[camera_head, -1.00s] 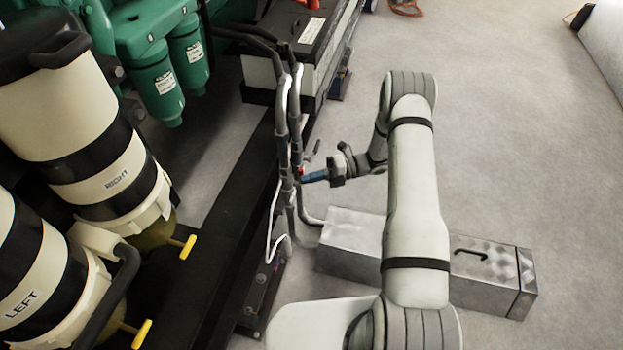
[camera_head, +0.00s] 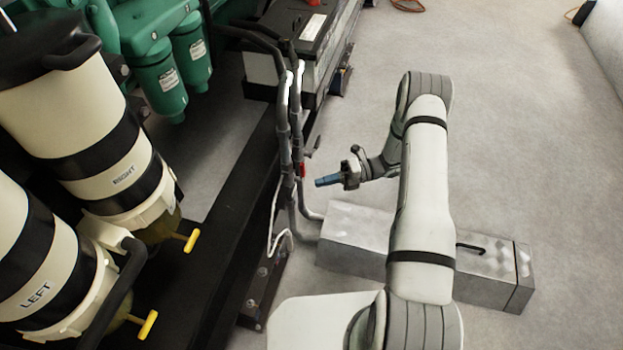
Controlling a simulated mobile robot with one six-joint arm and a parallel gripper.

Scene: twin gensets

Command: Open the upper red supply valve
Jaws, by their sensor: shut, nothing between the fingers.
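The red supply valve (camera_head: 301,170) shows as a small red piece on the grey vertical pipes, left of my gripper. A small dark lever-like part (camera_head: 313,148) sticks out to the right just above the red piece. Its exact position is too small to tell. My gripper (camera_head: 321,182) has blue fingertips pointing left at about the height of the red piece. It is shut and empty, with a small gap between its tips and the pipes.
Grey pipes (camera_head: 283,140) rise beside the black frame rail. A metal toolbox (camera_head: 345,240) lies on the floor below my arm. Two filter housings, RIGHT (camera_head: 75,110) and LEFT (camera_head: 18,300), with yellow handles stand at left. A battery (camera_head: 300,50) sits behind. Floor at right is clear.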

